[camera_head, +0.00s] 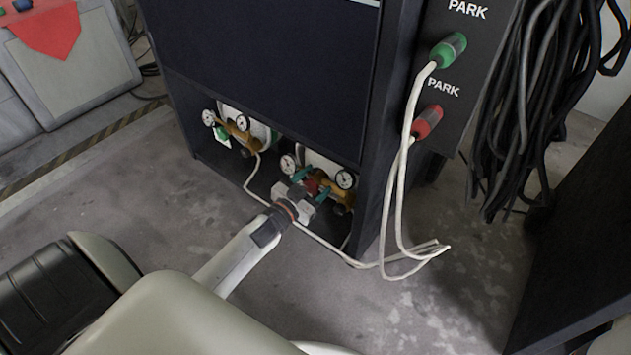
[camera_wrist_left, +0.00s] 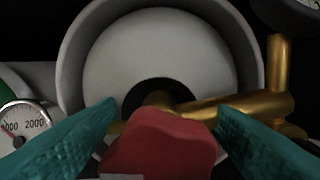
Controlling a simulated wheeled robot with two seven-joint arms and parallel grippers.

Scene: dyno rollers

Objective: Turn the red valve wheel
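The red valve wheel (camera_wrist_left: 160,148) is at the bottom middle of the left wrist view, in front of a brass regulator (camera_wrist_left: 240,105). In the head view a bit of the wheel (camera_head: 312,186) shows between the fingers at the right-hand gas cylinder. My left gripper (camera_wrist_left: 163,125) has its teal fingers apart, one on each side of the red wheel. A gap seems to show at the left finger; contact at the right one I cannot tell. In the head view the left gripper (camera_head: 308,182) reaches into the cabinet's low opening. My right gripper is not in view.
A grey cylinder (camera_wrist_left: 90,60) stands behind the valve. Pressure gauges (camera_head: 345,179) (camera_wrist_left: 22,125) flank it. A second cylinder with a green valve (camera_head: 221,133) is to the left. White hoses (camera_head: 389,220) hang at the cabinet's right side and cross the floor.

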